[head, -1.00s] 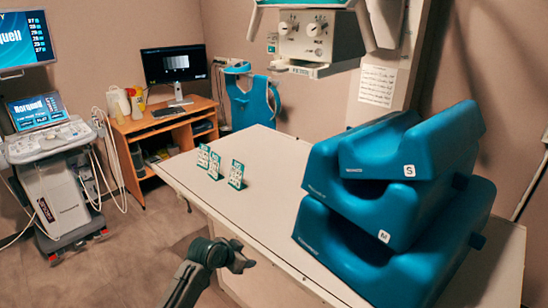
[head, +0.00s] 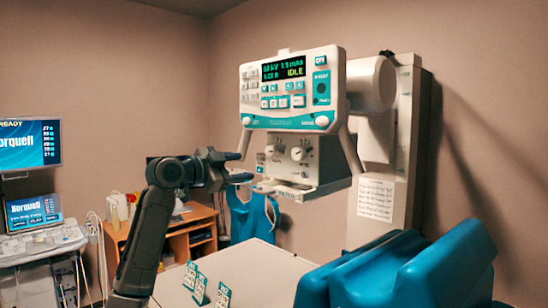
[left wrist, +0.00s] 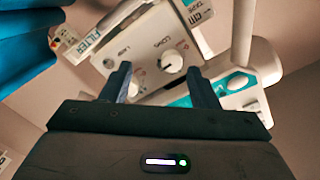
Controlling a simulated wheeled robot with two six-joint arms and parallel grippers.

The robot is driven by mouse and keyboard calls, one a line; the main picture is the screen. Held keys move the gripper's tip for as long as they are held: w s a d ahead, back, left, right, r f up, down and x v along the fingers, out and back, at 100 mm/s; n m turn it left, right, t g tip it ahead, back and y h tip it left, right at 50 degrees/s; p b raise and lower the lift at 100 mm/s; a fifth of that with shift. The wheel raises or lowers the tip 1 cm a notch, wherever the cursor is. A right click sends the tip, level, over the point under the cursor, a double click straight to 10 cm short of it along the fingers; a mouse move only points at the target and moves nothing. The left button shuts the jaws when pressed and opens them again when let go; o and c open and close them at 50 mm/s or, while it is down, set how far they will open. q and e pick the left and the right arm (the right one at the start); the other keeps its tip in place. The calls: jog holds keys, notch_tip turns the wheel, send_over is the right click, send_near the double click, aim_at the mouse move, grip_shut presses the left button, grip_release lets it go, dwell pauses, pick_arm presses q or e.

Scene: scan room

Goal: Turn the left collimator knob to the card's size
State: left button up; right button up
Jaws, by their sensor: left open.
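The collimator box (head: 318,165) hangs under the control panel in the head view. Its front carries a left knob (head: 275,151) and a right knob (head: 299,153), both pale. My left gripper (head: 243,167) is open and empty, just left of the box, apart from the left knob. In the left wrist view the fingers (left wrist: 160,85) point at the tilted front. A white knob with a dark pointer (left wrist: 169,58) shows beyond them; another is partly hidden by a finger. Small upright cards (head: 199,288) stand on the table; their print is too small to read. My right gripper is out of view.
The control panel (head: 292,92) sits directly above the knobs and reads IDLE. Blue cushions (head: 400,275) fill the table's right side. A written sheet (head: 376,199) hangs on the column. The table top (head: 255,268) beside the cards is clear.

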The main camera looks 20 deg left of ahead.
aim_at(268, 152)
pick_arm(q)
jog(key=shift+m, duration=0.3)
jog(key=w+d+r+p, duration=0.1)
jog(key=w, duration=0.1)
jog(key=w+d+r+p, duration=0.1)
jog(key=w+p, duration=0.1)
jog(key=w, duration=0.1)
jog(key=w+d+r+p, duration=0.1)
jog(key=w+p, duration=0.1)
jog(key=shift+w+d+r, duration=0.25)
jog(key=shift+w+d, duration=0.15)
jog(key=shift+w+d+f, duration=0.15)
jog(key=shift+w+d, duration=0.05)
jog(key=shift+w, duration=0.35)
jog(key=c, duration=1)
